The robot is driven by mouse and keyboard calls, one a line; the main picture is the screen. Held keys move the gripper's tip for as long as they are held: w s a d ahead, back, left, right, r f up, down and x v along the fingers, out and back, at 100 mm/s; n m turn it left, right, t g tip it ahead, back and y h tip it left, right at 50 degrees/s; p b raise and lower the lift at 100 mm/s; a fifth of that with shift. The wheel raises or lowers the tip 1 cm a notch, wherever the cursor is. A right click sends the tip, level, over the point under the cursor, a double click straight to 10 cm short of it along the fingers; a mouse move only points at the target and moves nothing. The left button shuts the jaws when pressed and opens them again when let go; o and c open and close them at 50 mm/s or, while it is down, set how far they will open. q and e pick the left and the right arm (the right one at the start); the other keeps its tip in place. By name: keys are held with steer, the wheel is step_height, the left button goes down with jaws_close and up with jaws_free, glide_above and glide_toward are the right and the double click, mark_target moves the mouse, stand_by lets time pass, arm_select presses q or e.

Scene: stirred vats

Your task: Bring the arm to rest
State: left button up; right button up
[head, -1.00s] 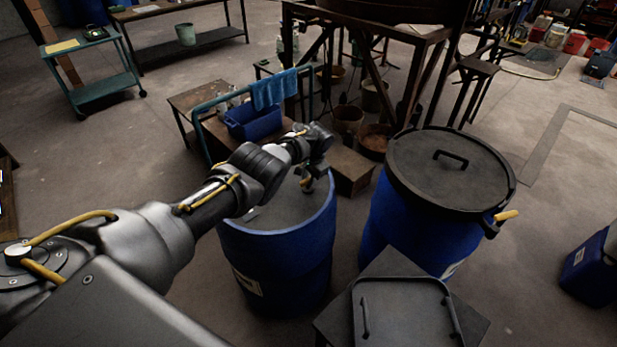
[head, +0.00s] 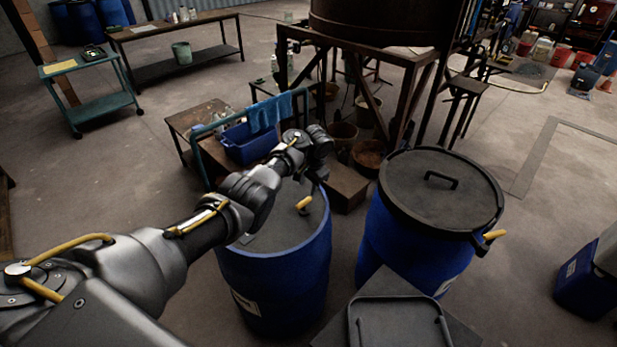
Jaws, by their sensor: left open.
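My left arm reaches in from the left over an open blue barrel (head: 275,275). My left gripper (head: 315,184) hangs over the barrel's right inner side, small and dark. It is open, with nothing seen between its fingers. A short yellow piece (head: 304,203) shows just below it, in front of the barrel's grey inside; I cannot tell whether they touch. My right gripper is not in view.
A second blue barrel with a black lid (head: 440,190) and yellow lever stands to the right. A grey tray (head: 398,322) lies in front. A blue bin (head: 247,143) and blue cloth (head: 269,112) are behind. Open floor lies at left.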

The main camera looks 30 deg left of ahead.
arm_select(q)
steer(key=shift+d+r, duration=0.2)
steer(key=shift+r, duration=0.55)
